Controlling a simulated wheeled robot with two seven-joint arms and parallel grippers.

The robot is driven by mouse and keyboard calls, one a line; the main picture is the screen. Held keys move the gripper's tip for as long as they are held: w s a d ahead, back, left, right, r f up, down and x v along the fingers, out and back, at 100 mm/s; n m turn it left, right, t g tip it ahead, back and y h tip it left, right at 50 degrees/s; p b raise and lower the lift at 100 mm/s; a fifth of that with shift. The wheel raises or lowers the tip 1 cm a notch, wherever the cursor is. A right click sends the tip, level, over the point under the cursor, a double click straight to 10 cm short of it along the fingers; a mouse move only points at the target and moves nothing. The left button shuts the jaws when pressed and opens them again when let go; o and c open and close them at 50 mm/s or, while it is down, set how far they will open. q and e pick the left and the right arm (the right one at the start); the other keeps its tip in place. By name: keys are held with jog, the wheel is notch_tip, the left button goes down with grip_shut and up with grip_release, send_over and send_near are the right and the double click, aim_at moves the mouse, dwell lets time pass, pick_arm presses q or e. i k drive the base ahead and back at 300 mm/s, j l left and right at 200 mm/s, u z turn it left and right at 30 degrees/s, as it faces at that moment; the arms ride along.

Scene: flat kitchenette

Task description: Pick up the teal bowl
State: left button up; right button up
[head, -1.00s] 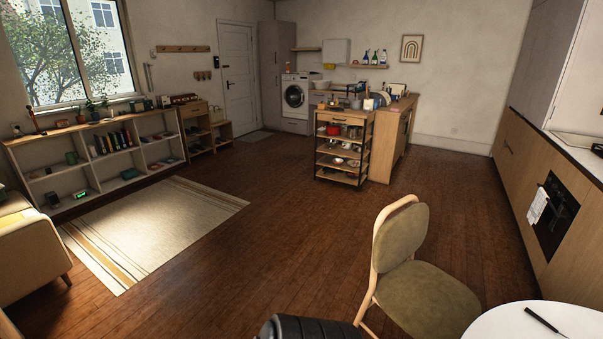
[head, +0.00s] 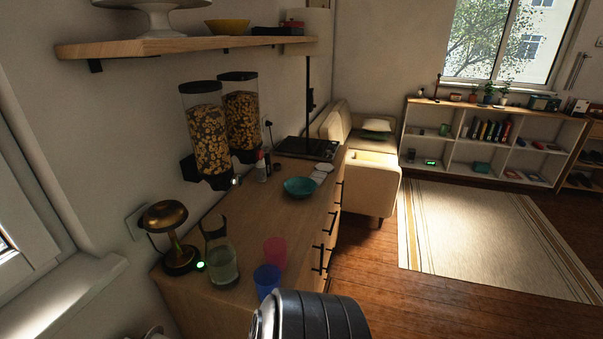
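The teal bowl (head: 299,187) sits upright on the wooden top of a chest of drawers (head: 255,215), towards its far half. It looks empty. Small white flat things (head: 321,172) lie just behind it to the right. Neither of my grippers shows in the head view, so I cannot see whether they are open or shut. A dark ribbed cylinder at the bottom edge appears to be part of my own body.
A pink cup (head: 275,252), a blue cup (head: 266,281), a glass carafe (head: 222,265) and a brass lamp (head: 168,232) stand nearer than the bowl. Cereal dispensers (head: 209,135) hang on the wall left of it. Open floor (head: 385,285) lies to the right.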

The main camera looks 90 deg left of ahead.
aim_at(300, 187)
jog(key=u, duration=2.8)
jog(key=i+l+u, duration=0.2)
jog(key=l, duration=0.35)
jog(key=i, duration=0.1)
